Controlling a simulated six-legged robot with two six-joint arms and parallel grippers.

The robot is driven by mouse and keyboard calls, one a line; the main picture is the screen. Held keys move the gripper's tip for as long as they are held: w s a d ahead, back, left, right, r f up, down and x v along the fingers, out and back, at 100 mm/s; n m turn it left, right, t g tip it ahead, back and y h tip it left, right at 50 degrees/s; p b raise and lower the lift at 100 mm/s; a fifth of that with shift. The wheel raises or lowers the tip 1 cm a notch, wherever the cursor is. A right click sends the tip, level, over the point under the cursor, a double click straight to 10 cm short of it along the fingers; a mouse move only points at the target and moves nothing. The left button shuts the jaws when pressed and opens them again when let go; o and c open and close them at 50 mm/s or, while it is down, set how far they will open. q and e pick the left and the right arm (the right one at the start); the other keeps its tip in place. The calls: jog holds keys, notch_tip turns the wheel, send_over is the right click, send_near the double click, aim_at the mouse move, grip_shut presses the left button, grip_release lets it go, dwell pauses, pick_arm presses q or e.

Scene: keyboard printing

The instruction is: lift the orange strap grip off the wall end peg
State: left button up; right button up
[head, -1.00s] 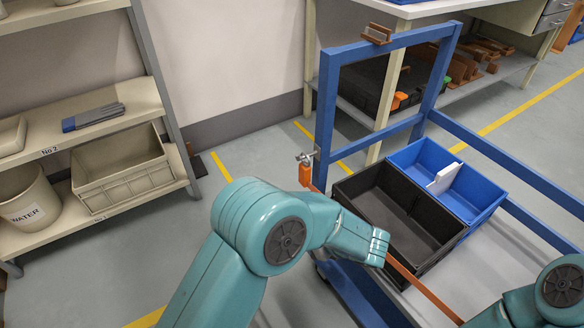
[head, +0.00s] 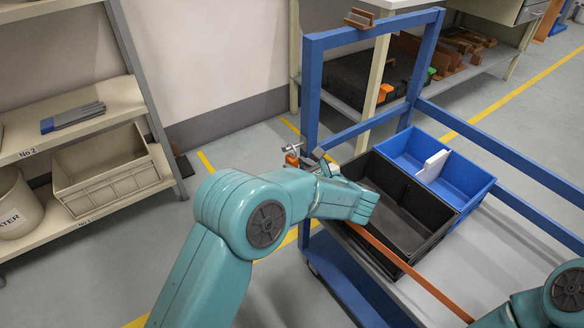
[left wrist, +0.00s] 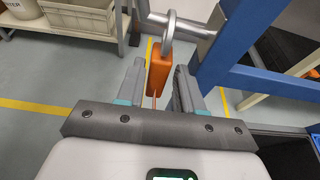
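The orange strap grip (head: 292,160) hangs by a metal ring on a short metal peg (head: 290,148) beside the blue cart frame's left post. In the left wrist view the grip (left wrist: 158,72) hangs upright below the ring (left wrist: 168,28), which is around the peg (left wrist: 195,30). My left gripper (left wrist: 157,85) is open, with a finger on each side of the grip's lower part and gaps visible. In the head view the left gripper (head: 322,165) is just right of the grip, partly hidden by my wrist. My right gripper is out of view.
The blue cart post (head: 312,90) stands close to my left gripper. A black bin (head: 440,232) and a blue bin (head: 480,180) sit on the cart. An orange-brown strip (head: 410,270) runs along the cart's near side. A shelf (head: 100,205) stands at left.

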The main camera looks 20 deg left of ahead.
aim_at(288, 161)
pick_arm(q)
jog(key=b+x, duration=0.2)
jog(key=x, duration=0.2)
jog(key=shift+a+f, duration=0.1)
jog(key=shift+f, duration=0.1)
jog(key=shift+w+a, duration=0.2)
jog(key=shift+r, duration=0.1)
grip_shut()
